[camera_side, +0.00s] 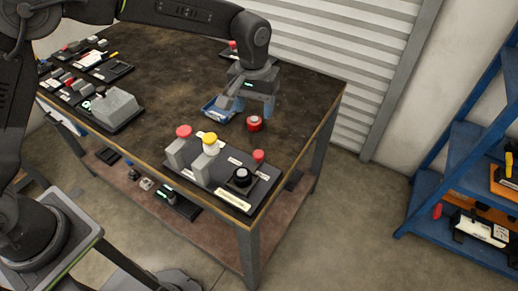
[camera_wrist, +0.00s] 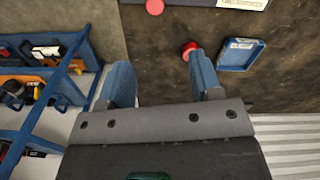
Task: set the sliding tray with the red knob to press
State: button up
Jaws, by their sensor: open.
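My gripper (camera_side: 247,104) is open and empty, pointing down above the table's right part; its two fingers also show apart in the wrist view (camera_wrist: 162,78). A black control board (camera_side: 225,188) lies at the table's front edge, nearer the camera than my gripper. It carries a red knob on a grey block (camera_side: 184,132), a yellow knob (camera_side: 210,139), a red knob at its right end (camera_side: 258,156) and a black dial (camera_side: 241,177). A red knob shows at the top of the wrist view (camera_wrist: 155,7). I cannot tell which red knob belongs to the sliding tray, and the labels are unreadable.
A loose red round piece (camera_side: 254,124) stands on the table below my gripper, beside a shallow blue tray (camera_wrist: 242,55). More boards and a grey block (camera_side: 115,107) lie at left. A blue shelf (camera_side: 465,150) stands at right. Bare table (camera_side: 165,75) lies behind.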

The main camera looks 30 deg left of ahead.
aim_at(259, 153)
jog(key=f, duration=1.5)
jog(key=shift+w+d+f, duration=0.2)
jog(key=shift+w+d, duration=0.05)
jog(key=shift+d, duration=0.15)
jog(key=shift+c, duration=0.2)
grip_shut()
